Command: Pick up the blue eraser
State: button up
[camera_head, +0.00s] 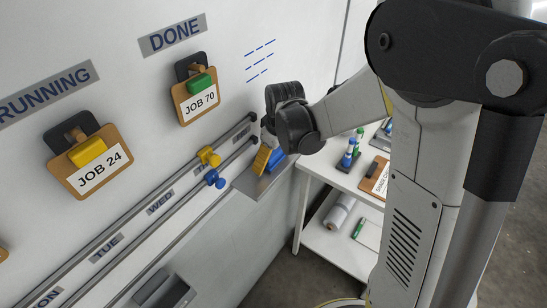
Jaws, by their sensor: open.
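A blue block (277,160), which looks like the blue eraser, lies at the wall end of a grey ledge, beside a yellow block (262,158). My arm reaches in from the upper right. Its dark wrist is just above the two blocks and covers part of the blue one's surroundings. My gripper (268,136) shows only in a small part beside the wrist, close above the blocks. It is open. Its fingertips are mostly hidden, and I cannot tell whether they touch the blue block.
The grey ledge (262,188) runs below the whiteboard. A yellow knob (208,156) and a blue knob (214,178) sit on rails to the left. Two clipboards, JOB 70 (196,101) and JOB 24 (92,170), hang on the board. A white shelf unit (318,169) stands to the right.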

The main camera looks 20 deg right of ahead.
aim_at(273, 152)
jog(key=shift+s, duration=0.1)
jog(key=shift+c, duration=0.3)
jog(key=c, duration=1.1)
jog(key=shift+r, duration=0.15)
jog(key=shift+r, duration=0.6)
jog(key=shift+c, duration=0.5)
notch_tip(273, 152, up, 3)
jog(key=shift+r+p, duration=0.1)
jog(key=shift+p, duration=0.25)
jog(key=s+d+r, duration=0.2)
jog(key=d, duration=0.1)
jog(key=s+d+r, duration=0.2)
jog(key=d, duration=0.1)
jog(key=s+d+r+p, duration=0.1)
jog(key=s+d+r, duration=0.1)
jog(key=s+d, duration=0.1)
jog(key=shift+s+d+r, duration=0.1)
jog(key=shift+r, duration=0.15)
